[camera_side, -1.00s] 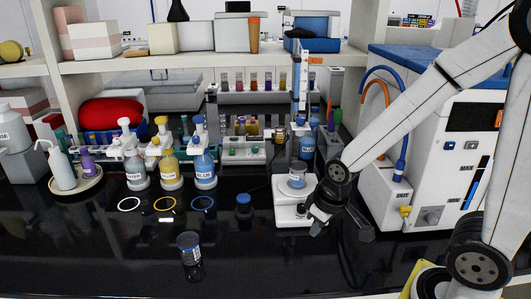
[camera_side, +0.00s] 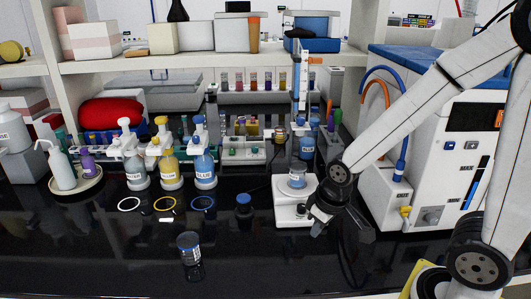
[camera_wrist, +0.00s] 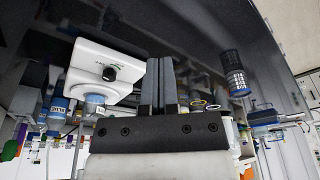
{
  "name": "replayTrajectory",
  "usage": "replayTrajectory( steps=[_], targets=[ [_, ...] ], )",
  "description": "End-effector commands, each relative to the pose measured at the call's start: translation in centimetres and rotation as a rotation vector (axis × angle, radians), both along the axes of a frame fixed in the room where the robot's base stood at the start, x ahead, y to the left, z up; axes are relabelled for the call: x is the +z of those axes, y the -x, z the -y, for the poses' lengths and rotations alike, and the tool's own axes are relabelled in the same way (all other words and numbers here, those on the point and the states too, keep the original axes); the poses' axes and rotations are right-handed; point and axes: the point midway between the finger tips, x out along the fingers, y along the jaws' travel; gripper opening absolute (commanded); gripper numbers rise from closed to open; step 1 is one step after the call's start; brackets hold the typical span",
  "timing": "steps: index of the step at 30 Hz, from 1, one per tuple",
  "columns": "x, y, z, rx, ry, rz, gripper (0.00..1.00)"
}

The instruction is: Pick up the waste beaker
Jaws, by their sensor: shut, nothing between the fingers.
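A clear labelled beaker (camera_side: 189,248) stands alone on the black bench at the front, left of my gripper; its label is too small to read. A second labelled beaker (camera_side: 297,176) sits on the white stirrer-like device (camera_side: 292,213), just behind my gripper. I cannot tell from the labels which is the waste beaker. My gripper (camera_side: 317,228) is shut and empty above the bench, at the device's front right. The wrist view shows its fingers (camera_wrist: 162,86) together, with the white device at left and a labelled beaker (camera_wrist: 234,78) at right, both apart from them.
A small blue-capped bottle (camera_side: 244,205) stands left of the device. Coloured rings (camera_side: 165,203) lie before several wash bottles (camera_side: 169,165). A large white and blue machine (camera_side: 430,150) stands at right. The front middle bench is mostly clear.

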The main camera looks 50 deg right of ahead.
Motion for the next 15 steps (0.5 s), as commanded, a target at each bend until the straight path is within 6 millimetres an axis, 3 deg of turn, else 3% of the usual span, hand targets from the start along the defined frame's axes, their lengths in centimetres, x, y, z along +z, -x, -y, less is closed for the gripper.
replayTrajectory(
  steps=[9,15],
  targets=[
    [0.00,0.00,0.00,0.000,0.000,0.000,0.00],
    [0.00,0.00,0.00,0.000,0.000,0.000,0.64]
  ],
)
